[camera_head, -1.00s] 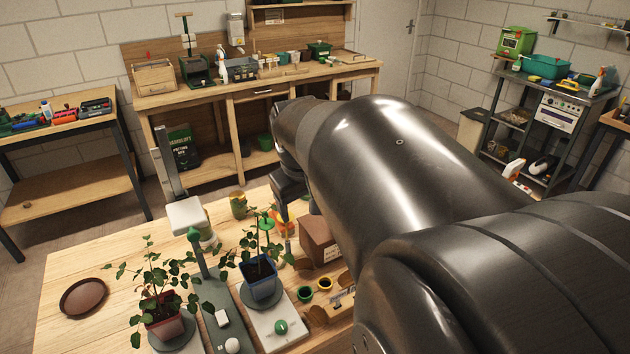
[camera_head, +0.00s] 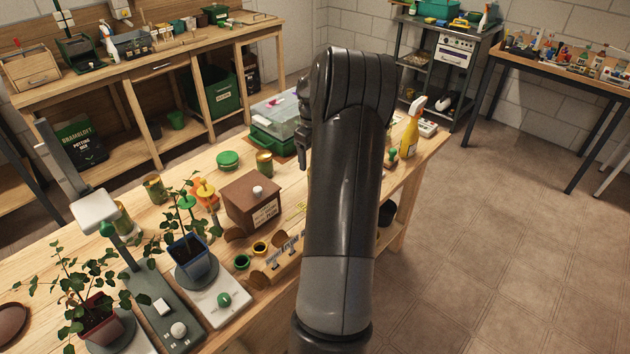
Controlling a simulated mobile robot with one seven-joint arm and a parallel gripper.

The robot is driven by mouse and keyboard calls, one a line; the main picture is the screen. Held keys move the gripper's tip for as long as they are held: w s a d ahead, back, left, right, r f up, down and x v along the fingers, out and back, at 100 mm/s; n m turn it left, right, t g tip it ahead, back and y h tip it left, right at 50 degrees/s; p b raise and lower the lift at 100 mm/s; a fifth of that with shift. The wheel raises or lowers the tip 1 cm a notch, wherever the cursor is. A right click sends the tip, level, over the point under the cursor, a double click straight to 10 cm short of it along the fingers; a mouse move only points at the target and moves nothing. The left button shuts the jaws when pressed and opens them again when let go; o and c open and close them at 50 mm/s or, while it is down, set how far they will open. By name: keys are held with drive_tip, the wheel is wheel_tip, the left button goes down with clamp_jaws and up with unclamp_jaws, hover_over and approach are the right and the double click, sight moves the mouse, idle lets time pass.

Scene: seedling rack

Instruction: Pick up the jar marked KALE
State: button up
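Several small jars stand on the wooden table, and I cannot read KALE on any of them. One jar (camera_head: 265,163) stands behind the brown box. Another jar (camera_head: 155,188) stands to the left, and a third jar (camera_head: 123,222) is partly hidden behind the grey stand. My gripper (camera_head: 303,160) hangs left of my arm, over the table and to the right of the first jar. It is small and dark here, and its fingers cannot be told apart. My arm hides part of the table behind it.
A brown box (camera_head: 252,200) with a white knob stands mid-table. Potted plants (camera_head: 98,312) and a grey stand (camera_head: 165,320) are at front left. A green case with a clear lid (camera_head: 275,125) is at the back. A yellow spray bottle (camera_head: 410,135) stands at the right end.

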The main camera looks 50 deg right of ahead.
drive_tip(key=shift+s+d+f, duration=0.1)
drive_tip(key=shift+d+f, duration=0.3)
wheel_tip(320, 180, down, 5)
drive_tip(key=shift+r, duration=0.15)
drive_tip(key=shift+w+d+f, duration=0.1)
drive_tip(key=shift+f, duration=1.4)
drive_tip(key=shift+w+d+f, duration=0.1)
drive_tip(key=shift+f, duration=1.4)
drive_tip(key=shift+c, duration=0.4)
drive_tip(key=c, duration=1)
drive_tip(key=shift+r, duration=0.1)
drive_tip(key=shift+c, duration=0.2)
